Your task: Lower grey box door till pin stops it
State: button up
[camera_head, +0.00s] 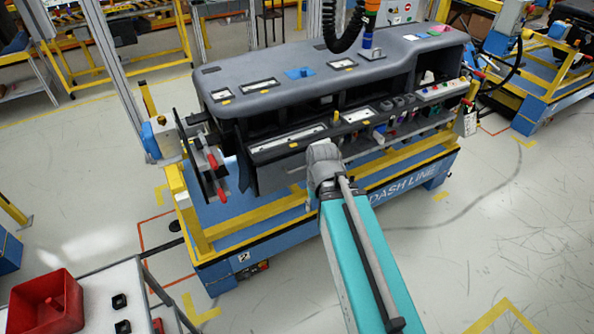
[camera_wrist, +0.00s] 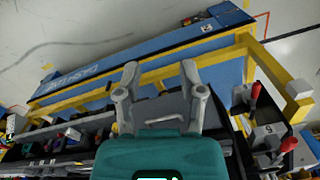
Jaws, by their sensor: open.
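The grey box door (camera_wrist: 172,108) shows in the wrist view as a grey panel with a thin bar-like handle (camera_wrist: 165,119) across it. My gripper (camera_wrist: 160,70) is open, with one fingertip to each side of the panel in that view. I cannot tell whether the fingers touch it. In the head view a grey panel, seemingly the same door (camera_head: 280,173), hangs below the front of the dashboard (camera_head: 300,75), left of my gripper (camera_head: 324,160). My wrist and arm hide the fingertips there. I cannot make out a stop pin.
The dashboard stands on a blue cart with yellow rails (camera_head: 250,226). Red-handled clamps (camera_head: 217,170) stand at its left end and show at right in the wrist view (camera_wrist: 256,92). A red bin (camera_head: 45,303) is at lower left.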

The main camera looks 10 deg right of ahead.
jog(key=w+f+m+y+b, duration=0.2)
jog(key=w+f+y+b, duration=0.2)
jog(key=w+f+b, duration=0.35)
jog(key=m+t+y+b, duration=0.6)
jog(key=y+b, duration=0.4)
jog(key=b, duration=0.9)
send_near(299, 169)
jog(key=s+d+n+t, duration=0.1)
jog(key=s+d, duration=0.1)
jog(key=d, duration=0.1)
jog(key=shift+d+f, duration=0.1)
jog(key=shift+f, duration=0.25)
jog(key=shift+w, duration=0.1)
jog(key=shift+r+b+x, duration=0.1)
jog(key=shift+b+x, duration=0.45)
jog(key=shift+x, duration=2.9)
jog(key=shift+r+b+x, duration=0.15)
jog(key=shift+b+x, duration=0.35)
jog(key=shift+x, duration=2.95)
grip_shut()
